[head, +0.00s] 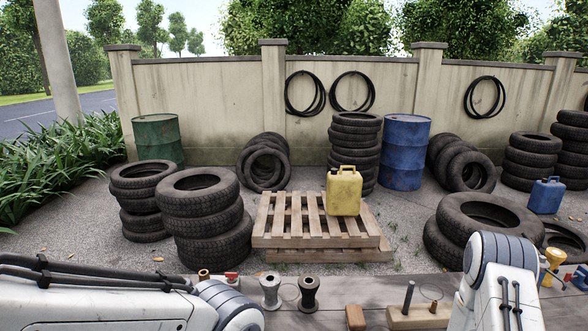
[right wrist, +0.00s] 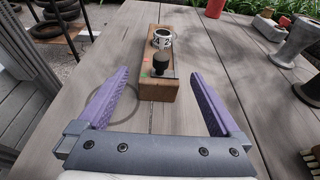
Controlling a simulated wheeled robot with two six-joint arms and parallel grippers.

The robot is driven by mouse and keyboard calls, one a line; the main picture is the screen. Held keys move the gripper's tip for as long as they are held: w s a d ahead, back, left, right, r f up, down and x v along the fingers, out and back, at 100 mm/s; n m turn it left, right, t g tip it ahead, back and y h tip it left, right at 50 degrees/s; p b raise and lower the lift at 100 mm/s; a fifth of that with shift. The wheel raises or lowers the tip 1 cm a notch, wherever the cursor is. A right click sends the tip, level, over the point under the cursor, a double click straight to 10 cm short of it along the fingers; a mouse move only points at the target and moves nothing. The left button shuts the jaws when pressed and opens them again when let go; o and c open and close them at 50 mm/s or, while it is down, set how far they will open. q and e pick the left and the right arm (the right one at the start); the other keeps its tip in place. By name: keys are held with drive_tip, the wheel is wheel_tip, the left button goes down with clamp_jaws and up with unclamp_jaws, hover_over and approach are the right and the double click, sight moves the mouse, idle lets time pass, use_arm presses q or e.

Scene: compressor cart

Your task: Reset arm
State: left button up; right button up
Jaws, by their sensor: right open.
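My right gripper (right wrist: 158,73) has two purple fingers spread wide apart, with nothing held between them. A wooden block (right wrist: 158,90) lies on the plank table ahead of the fingers. A dark knob-like piece (right wrist: 162,62) and a white ring with dark marks (right wrist: 162,39) sit on the block. In the head view my two white arms come in at the lower left and lower right, and neither gripper shows. A wooden block (head: 418,318) with a dark upright pin (head: 408,297) lies left of my right arm.
The grey plank table (head: 350,289) also holds two spool-shaped metal pieces (head: 270,291) (head: 309,293) and a small wooden block (head: 355,317). Behind it are a pallet (head: 318,240) with a yellow can (head: 344,192), stacked tires (head: 205,222) and drums (head: 405,150).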

drive_tip(key=shift+v, duration=0.9)
drive_tip(key=shift+s+r+n+g, duration=0.1)
drive_tip(key=shift+r+n+g, duration=0.2)
drive_tip(key=shift+r, duration=0.05)
drive_tip(key=s+a+r+n+h, duration=0.4)
drive_tip(key=s+r+n+h, duration=0.2)
drive_tip(key=r+n, duration=0.3)
drive_tip(key=s+a+r+n+h+p, duration=0.1)
drive_tip(key=s+a+r+n+h, duration=0.3)
drive_tip(key=n, duration=1.2)
drive_tip(key=s+r+h, duration=0.3)
drive_tip(key=r, duration=0.3)
drive_tip(key=shift+s+r+h, duration=0.25)
drive_tip(key=shift+s+h, duration=0.05)
drive_tip(key=shift+s, duration=0.05)
